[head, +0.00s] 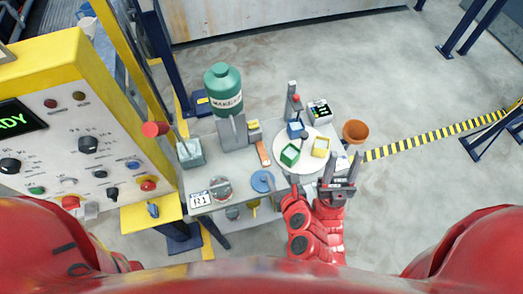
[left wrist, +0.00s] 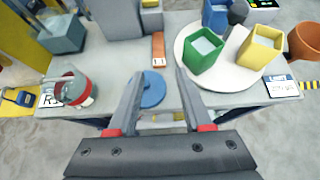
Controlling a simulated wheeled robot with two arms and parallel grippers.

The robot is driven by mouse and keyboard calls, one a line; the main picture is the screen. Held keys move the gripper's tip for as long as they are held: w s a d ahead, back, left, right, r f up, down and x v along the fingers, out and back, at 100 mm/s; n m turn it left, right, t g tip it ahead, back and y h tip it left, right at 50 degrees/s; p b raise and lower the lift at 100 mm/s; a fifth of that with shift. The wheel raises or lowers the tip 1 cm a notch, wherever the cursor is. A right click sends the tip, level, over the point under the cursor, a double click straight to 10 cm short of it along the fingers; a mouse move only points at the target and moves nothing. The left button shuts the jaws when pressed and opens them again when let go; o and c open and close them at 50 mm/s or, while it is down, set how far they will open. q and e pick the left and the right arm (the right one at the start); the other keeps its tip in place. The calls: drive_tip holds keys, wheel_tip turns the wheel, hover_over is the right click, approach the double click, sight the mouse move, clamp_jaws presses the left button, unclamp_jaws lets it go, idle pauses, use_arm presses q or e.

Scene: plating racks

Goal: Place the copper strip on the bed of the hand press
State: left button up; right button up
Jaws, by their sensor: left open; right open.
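The copper strip (head: 263,152) lies flat on the grey table (head: 239,197), behind a blue disc; it also shows in the left wrist view (left wrist: 158,47). I cannot tell for sure which thing is the hand press. A grey upright block (head: 232,134) stands left of the strip, and a slim grey stand with a red knob (head: 293,101) stands behind the round tray. My left gripper (left wrist: 159,73) is open and empty, its fingers pointing towards the strip; I cannot make it out in the head view. My right gripper (head: 347,157) is open and empty near the table's right edge.
A white round tray (left wrist: 190,82) holds green, yellow and blue boxes. The blue disc (head: 263,181) lies before the strip. A terracotta pot (head: 355,131) is at right.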

use_arm(q)
drive_tip(key=b, duration=0.2)
approach(263, 153)
drive_tip(key=shift+w+a+f, duration=0.1)
drive_tip(key=shift+w+f, duration=0.25)
drive_tip(key=shift+w, duration=0.1)
drive_tip(key=shift+x, duration=0.8)
drive_tip(key=x, duration=0.4)
drive_tip(key=shift+w+a+f, duration=0.15)
drive_tip(key=shift+w, duration=0.1)
drive_tip(key=shift+c, duration=1)
clamp_jaws()
